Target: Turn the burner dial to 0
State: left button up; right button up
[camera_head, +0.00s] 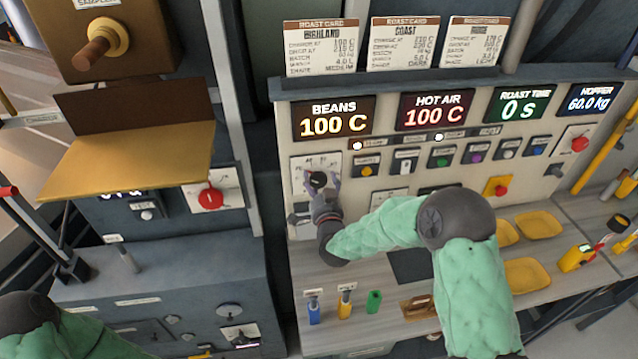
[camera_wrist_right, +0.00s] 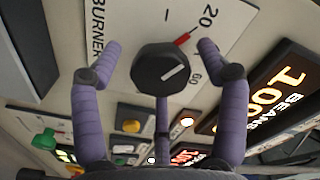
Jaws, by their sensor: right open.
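The burner dial (camera_head: 318,179) is a black knob on a white plate at the left of the control panel. In the right wrist view the dial (camera_wrist_right: 160,70) shows a white line on its face pointing right and slightly up. A red pointer (camera_wrist_right: 183,38) at its edge aims towards the 20 mark; a 60 also shows, and no 0 is readable. My right gripper (camera_head: 321,184) is open. In the wrist view its fingers (camera_wrist_right: 158,51) stand on either side of the dial, with gaps to it. My left gripper is out of view; only its arm shows at lower left.
Coloured buttons (camera_head: 440,157) fill the panel right of the dial, under lit displays (camera_head: 333,117) reading 100 C for beans. A red knob (camera_head: 209,198) sits on the machine to the left. Small coloured items (camera_head: 374,301) and yellow trays (camera_head: 527,272) occupy the counter.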

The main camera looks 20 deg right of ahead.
jog(key=c, duration=1.1)
jog(key=shift+c, duration=0.2)
jog(key=shift+f+n+b, duration=0.1)
jog(key=shift+n+b, duration=0.7)
jog(key=shift+b, duration=0.1)
jog(key=shift+n+b, duration=1.05)
jog(key=shift+n, duration=0.05)
jog(key=shift+n+b, duration=0.75)
jog(key=shift+n, duration=0.35)
jog(key=shift+n+b, duration=0.45)
jog(key=shift+n, duration=0.75)
